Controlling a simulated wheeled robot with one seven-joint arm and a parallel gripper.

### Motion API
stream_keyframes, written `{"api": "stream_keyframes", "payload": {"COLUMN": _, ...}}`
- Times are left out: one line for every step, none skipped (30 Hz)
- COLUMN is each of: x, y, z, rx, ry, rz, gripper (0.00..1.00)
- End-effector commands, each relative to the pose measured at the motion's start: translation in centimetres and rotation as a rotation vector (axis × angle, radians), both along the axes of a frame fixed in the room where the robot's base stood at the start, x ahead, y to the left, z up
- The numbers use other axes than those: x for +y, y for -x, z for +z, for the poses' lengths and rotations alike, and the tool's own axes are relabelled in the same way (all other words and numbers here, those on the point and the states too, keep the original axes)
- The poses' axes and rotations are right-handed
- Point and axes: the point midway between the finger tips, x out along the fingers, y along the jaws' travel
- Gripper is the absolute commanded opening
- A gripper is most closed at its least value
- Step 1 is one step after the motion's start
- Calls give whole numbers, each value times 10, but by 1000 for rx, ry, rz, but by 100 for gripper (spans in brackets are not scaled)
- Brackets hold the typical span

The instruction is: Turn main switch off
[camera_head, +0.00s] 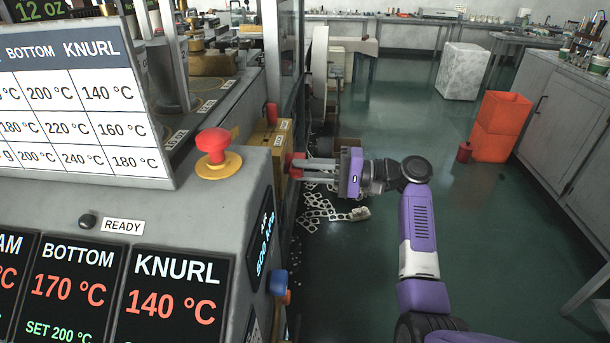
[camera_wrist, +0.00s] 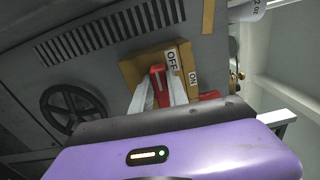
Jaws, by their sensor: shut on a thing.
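The main switch is a yellow box (camera_head: 262,140) on the side of the grey machine, with a red handle (camera_head: 292,165). In the wrist view its yellow plate (camera_wrist: 134,72) carries OFF and ON labels, and the red handle (camera_wrist: 158,77) stands beside the OFF label. My gripper (camera_head: 300,166) reaches it from the right in the head view. In the wrist view the two grey fingers of my gripper (camera_wrist: 158,90) are shut on the red handle, one on each side. The lower part of the handle is hidden behind the gripper body.
A red mushroom button (camera_head: 213,143) on a yellow base stands on the machine top. A black handwheel (camera_wrist: 75,108) is left of the switch in the wrist view. White scraps (camera_head: 318,209) lie on the floor below my gripper.

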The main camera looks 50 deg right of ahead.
Motion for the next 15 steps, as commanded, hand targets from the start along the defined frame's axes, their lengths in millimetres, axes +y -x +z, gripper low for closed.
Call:
{"api": "stream_keyframes", "payload": {"x": 0, "y": 1, "z": -3, "rx": -9, "ry": 12, "rz": 2, "gripper": 0}}
{"api": "stream_keyframes", "payload": {"x": 0, "y": 1, "z": -3, "rx": -13, "ry": 19, "rz": 2, "gripper": 0}}
{"api": "stream_keyframes", "payload": {"x": 0, "y": 1, "z": -3, "rx": -19, "ry": 27, "rz": 1, "gripper": 0}}
{"api": "stream_keyframes", "payload": {"x": 0, "y": 1, "z": -3, "rx": -22, "ry": 32, "rz": 1, "gripper": 0}}
{"api": "stream_keyframes", "payload": {"x": 0, "y": 1, "z": -3, "rx": -26, "ry": 36, "rz": 1, "gripper": 0}}
{"api": "stream_keyframes", "payload": {"x": 0, "y": 1, "z": -3, "rx": -30, "ry": 41, "rz": 1, "gripper": 0}}
{"api": "stream_keyframes", "payload": {"x": 0, "y": 1, "z": -3, "rx": -32, "ry": 44, "rz": 1, "gripper": 0}}
{"api": "stream_keyframes", "payload": {"x": 0, "y": 1, "z": -3, "rx": -34, "ry": 46, "rz": 1, "gripper": 0}}
{"api": "stream_keyframes", "payload": {"x": 0, "y": 1, "z": -3, "rx": -35, "ry": 49, "rz": 1, "gripper": 0}}
{"api": "stream_keyframes", "payload": {"x": 0, "y": 1, "z": -3, "rx": -36, "ry": 49, "rz": 1, "gripper": 0}}
{"api": "stream_keyframes", "payload": {"x": 0, "y": 1, "z": -3, "rx": -37, "ry": 50, "rz": 1, "gripper": 0}}
{"api": "stream_keyframes", "payload": {"x": 0, "y": 1, "z": -3, "rx": -37, "ry": 51, "rz": 1, "gripper": 0}}
{"api": "stream_keyframes", "payload": {"x": 0, "y": 1, "z": -3, "rx": -37, "ry": 51, "rz": 1, "gripper": 0}}
{"api": "stream_keyframes", "payload": {"x": 0, "y": 1, "z": -3, "rx": -37, "ry": 51, "rz": 1, "gripper": 0}}
{"api": "stream_keyframes", "payload": {"x": 0, "y": 1, "z": -3, "rx": -37, "ry": 51, "rz": 1, "gripper": 0}}
